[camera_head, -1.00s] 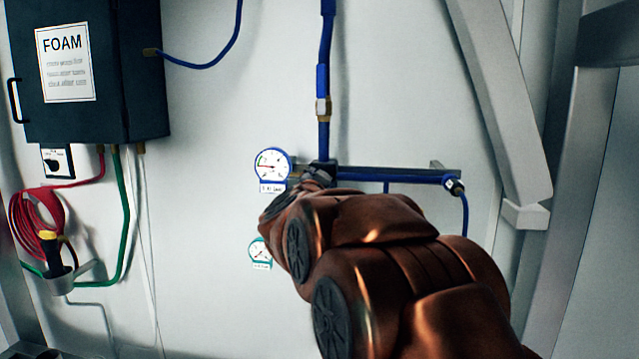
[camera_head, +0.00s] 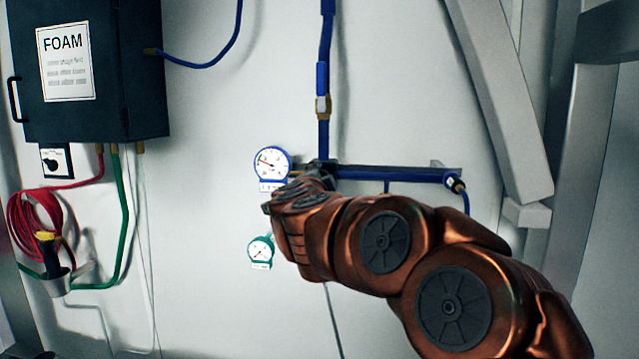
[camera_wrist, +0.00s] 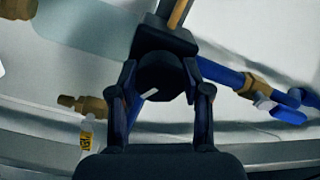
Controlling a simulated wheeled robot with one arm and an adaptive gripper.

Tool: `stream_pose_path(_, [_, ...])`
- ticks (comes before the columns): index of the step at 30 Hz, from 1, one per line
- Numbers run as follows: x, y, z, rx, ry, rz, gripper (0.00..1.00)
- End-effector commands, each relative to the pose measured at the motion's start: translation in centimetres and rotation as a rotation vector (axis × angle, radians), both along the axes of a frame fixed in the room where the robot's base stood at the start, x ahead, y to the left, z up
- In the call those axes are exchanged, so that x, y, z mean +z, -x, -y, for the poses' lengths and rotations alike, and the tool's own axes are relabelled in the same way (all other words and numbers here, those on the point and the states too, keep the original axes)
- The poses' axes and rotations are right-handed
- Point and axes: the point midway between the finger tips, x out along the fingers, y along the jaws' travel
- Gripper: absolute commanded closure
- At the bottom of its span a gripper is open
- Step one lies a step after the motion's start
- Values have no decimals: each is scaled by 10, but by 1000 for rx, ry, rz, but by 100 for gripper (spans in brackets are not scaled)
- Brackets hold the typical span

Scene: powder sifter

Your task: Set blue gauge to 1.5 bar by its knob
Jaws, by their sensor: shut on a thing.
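The blue gauge (camera_head: 272,163) is a round white dial with a blue rim on the wall, left of the blue pipe. Its needle points left and slightly up; the scale is too small to read. Its black knob (camera_wrist: 163,78), with a white mark, sits between the two fingers of my gripper (camera_wrist: 162,86) in the wrist view. My gripper is shut on this knob. In the head view my arm hides the knob and most of the gripper, just right of the gauge.
A teal-rimmed gauge (camera_head: 260,250) hangs below the blue one. A blue pipe manifold (camera_head: 400,174) runs to the right. A dark FOAM box (camera_head: 130,75) and a red hose coil (camera_head: 33,225) are at the left. The wall between is clear.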

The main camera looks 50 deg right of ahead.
Motion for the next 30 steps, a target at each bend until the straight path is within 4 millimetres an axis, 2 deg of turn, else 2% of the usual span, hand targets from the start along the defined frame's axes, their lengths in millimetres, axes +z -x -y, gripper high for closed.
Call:
stream_pose_path(12, [-1, 0, 0, -1, -7, 5, 87])
stream_pose_path(13, [-1, 0, 0, 0, -7, 5, 49])
stream_pose_path(18, [-1, 0, 0, 0, -6, 4, 31])
stream_pose_path(20, [-1, 0, 0, 1, -5, 5, 26])
stream_pose_path(30, [0, 0, -2, 1, -4, 6, 26])
